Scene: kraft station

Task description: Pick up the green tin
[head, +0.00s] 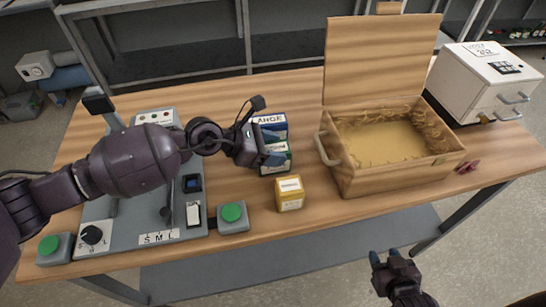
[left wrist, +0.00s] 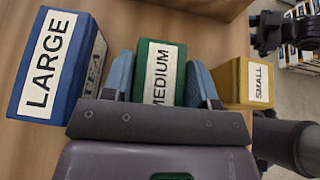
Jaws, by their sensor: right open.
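The green tin (head: 276,167) stands on the wooden table, between the blue tin (head: 270,126) and the yellow tin (head: 290,196). My left gripper (head: 273,157) is at the green tin and hides part of it. In the left wrist view the green tin (left wrist: 160,68), marked MEDIUM, is between the two fingers of my left gripper (left wrist: 162,80). The fingers are very close to its sides; I cannot tell whether they press on it. My right gripper (head: 386,256) is open and empty, in front of the table's front edge.
An open wooden box (head: 390,178) stands to the right. A grey control panel (head: 150,222) with buttons lies under my left arm.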

